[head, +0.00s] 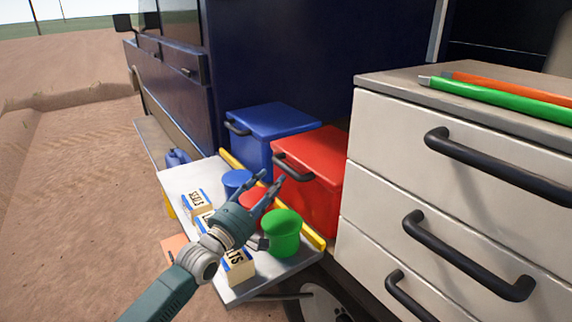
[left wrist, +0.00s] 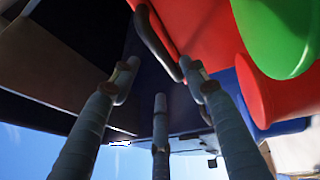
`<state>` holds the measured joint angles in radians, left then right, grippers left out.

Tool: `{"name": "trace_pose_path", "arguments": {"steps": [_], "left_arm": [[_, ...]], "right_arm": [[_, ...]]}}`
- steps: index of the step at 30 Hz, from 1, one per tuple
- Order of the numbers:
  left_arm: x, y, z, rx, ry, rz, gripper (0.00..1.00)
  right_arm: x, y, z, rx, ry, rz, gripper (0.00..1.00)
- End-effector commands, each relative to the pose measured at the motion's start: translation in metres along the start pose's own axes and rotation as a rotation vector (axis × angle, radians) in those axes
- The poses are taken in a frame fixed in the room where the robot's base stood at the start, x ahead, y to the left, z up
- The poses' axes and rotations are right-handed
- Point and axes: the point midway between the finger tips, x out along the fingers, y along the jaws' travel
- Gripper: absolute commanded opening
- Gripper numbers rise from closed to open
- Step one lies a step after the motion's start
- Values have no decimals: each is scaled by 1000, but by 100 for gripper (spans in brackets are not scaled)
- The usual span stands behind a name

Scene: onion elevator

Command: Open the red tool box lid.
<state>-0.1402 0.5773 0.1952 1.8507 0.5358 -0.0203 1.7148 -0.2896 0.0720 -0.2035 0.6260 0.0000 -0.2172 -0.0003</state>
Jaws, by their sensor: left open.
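The red tool box (head: 325,155) stands at the back of the shelf with its lid closed. Its dark curved handle (head: 292,167) is on the front of the box. My left gripper (head: 270,184) is open and empty, its fingers pointing up toward the handle, just in front of the box. In the left wrist view the red box (left wrist: 200,22) fills the top, and its handle (left wrist: 153,38) shows beyond the spread fingers (left wrist: 160,85). I see no clear contact with it. My right gripper is in neither view.
A blue box (head: 275,120) stands left of the red one. A white drawer cabinet (head: 395,140) rises close on the right. Green (head: 281,235), red and blue (head: 236,180) cups and labelled boxes (head: 196,205) crowd the tray (head: 180,180) around my left arm.

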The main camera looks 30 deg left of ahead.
Motion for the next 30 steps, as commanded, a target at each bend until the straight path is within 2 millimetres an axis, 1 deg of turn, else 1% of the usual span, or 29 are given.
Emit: {"name": "trace_pose_path", "arguments": {"steps": [1, 3, 5, 7, 11, 15, 19, 25, 26, 30], "left_arm": [[12, 4, 0, 1, 1, 3, 45], [26, 3, -1, 1, 1, 2, 45], [38, 3, 0, 1, 1, 2, 45], [50, 2, 0, 1, 0, 1, 45], [69, 2, 0, 1, 1, 1, 45], [80, 1, 0, 2, 1, -1, 45], [84, 0, 0, 3, 0, -1, 45], [84, 0, 0, 2, 0, -2, 45], [84, 0, 0, 2, 0, -2, 41], [84, 0, 0, 2, 0, -2, 13]], "right_arm": [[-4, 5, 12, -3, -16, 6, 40], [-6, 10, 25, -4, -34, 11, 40], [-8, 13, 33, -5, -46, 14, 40], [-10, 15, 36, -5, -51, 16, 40], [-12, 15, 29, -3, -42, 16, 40], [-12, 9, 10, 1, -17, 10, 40], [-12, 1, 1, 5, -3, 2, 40], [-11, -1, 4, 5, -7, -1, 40], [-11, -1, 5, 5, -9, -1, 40], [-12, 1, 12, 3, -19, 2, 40]]}}
